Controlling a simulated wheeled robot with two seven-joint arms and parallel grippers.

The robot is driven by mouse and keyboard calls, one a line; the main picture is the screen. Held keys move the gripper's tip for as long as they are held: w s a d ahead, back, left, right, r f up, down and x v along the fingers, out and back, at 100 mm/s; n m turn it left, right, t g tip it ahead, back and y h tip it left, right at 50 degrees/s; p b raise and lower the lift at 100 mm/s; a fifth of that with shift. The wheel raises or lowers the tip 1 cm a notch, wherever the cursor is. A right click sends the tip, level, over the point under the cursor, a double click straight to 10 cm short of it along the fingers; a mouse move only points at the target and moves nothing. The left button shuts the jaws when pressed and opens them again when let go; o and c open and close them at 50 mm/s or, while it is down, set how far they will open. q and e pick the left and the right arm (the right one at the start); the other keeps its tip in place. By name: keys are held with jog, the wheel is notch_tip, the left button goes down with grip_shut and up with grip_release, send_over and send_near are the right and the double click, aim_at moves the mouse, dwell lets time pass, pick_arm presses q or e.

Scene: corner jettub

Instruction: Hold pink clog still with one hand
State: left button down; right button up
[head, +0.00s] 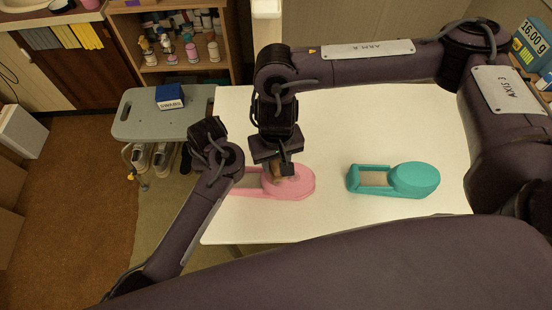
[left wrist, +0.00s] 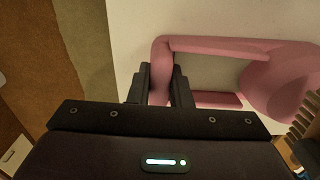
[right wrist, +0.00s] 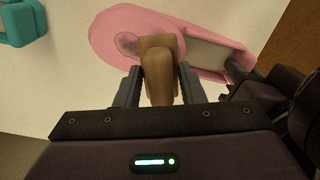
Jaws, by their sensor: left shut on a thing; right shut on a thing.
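The pink clog (head: 302,188) lies on the white table, its rounded toe to the right and its heel strap to the left in the head view. In the left wrist view my left gripper (left wrist: 161,78) is shut on the heel strap of the pink clog (left wrist: 230,45). In the head view its fingers are hidden behind my arm. My right gripper (head: 278,166) is shut on a tan wooden brush (right wrist: 160,65) over the toe. Its bristles show at the right of the left wrist view (left wrist: 302,125). A darker round patch (right wrist: 126,43) marks the toe beside the brush.
A teal clog (head: 415,180) lies on the white table (head: 335,222) to the right, apart from the pink one. A grey bench (head: 135,122) with a blue box (head: 170,97) stands left of the table. Shelves with bottles (head: 191,52) stand behind.

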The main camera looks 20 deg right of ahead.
jog(key=shift+f, duration=1.05)
jog(key=shift+s+d+r, duration=0.1)
jog(key=shift+s+d, duration=0.2)
jog(key=shift+d, duration=0.6)
jog(key=shift+s+d, duration=0.3)
jog(key=shift+d, duration=0.55)
jog(key=shift+s+d, duration=0.3)
jog(key=shift+d, duration=0.5)
jog(key=shift+s+d, duration=0.25)
jog(key=shift+d, duration=0.55)
jog(key=shift+w+a, duration=0.3)
jog(key=shift+a, duration=0.55)
jog(key=shift+w+a, duration=0.3)
jog(key=shift+a, duration=0.55)
jog(key=shift+w+a+f, duration=0.15)
jog(key=shift+w+a, duration=0.1)
jog(key=shift+a, duration=0.6)
jog(key=shift+w+a+f, duration=0.1)
jog(key=shift+w+a, duration=0.15)
jog(key=shift+a, duration=0.55)
